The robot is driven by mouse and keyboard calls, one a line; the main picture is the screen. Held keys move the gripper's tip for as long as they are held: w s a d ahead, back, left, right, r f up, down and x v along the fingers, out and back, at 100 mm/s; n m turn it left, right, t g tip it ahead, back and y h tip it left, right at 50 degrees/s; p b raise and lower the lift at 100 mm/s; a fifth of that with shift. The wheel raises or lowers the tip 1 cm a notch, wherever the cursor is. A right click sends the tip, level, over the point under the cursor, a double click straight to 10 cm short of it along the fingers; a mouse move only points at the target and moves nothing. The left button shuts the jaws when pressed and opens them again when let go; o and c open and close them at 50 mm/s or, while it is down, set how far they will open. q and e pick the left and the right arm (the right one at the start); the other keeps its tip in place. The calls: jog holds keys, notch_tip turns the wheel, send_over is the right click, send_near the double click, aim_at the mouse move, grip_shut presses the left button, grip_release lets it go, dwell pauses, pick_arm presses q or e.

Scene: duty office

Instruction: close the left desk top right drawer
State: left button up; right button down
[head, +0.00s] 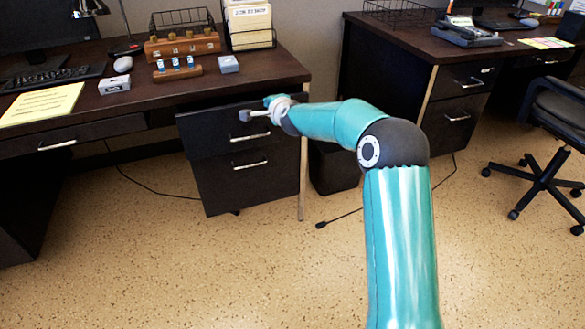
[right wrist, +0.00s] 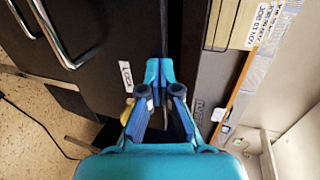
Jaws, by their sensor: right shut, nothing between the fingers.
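The left desk (head: 120,110) has a dark drawer unit at its right end. Its top right drawer (head: 215,138) has a silver handle and appears to stand slightly out from under the desk top. My right gripper (head: 272,100) is at the upper right of this drawer front and partly hides it. In the right wrist view the gripper (right wrist: 164,72) is shut and empty, its fingertips close to the drawer front (right wrist: 100,50). I cannot tell whether they touch it. My left gripper is not in view.
The lower drawer (head: 245,190) looks shut. A file holder (head: 250,25), a wooden rack (head: 182,46) and small boxes stand on the desk. A dark bin (head: 332,168) stands right of the drawers. The right desk (head: 400,32) and an office chair (head: 545,150) are farther right.

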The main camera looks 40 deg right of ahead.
jog(key=shift+w+d, duration=0.6)
jog(key=shift+d, duration=0.05)
jog(key=shift+a, duration=0.1)
jog(key=shift+a, duration=0.15)
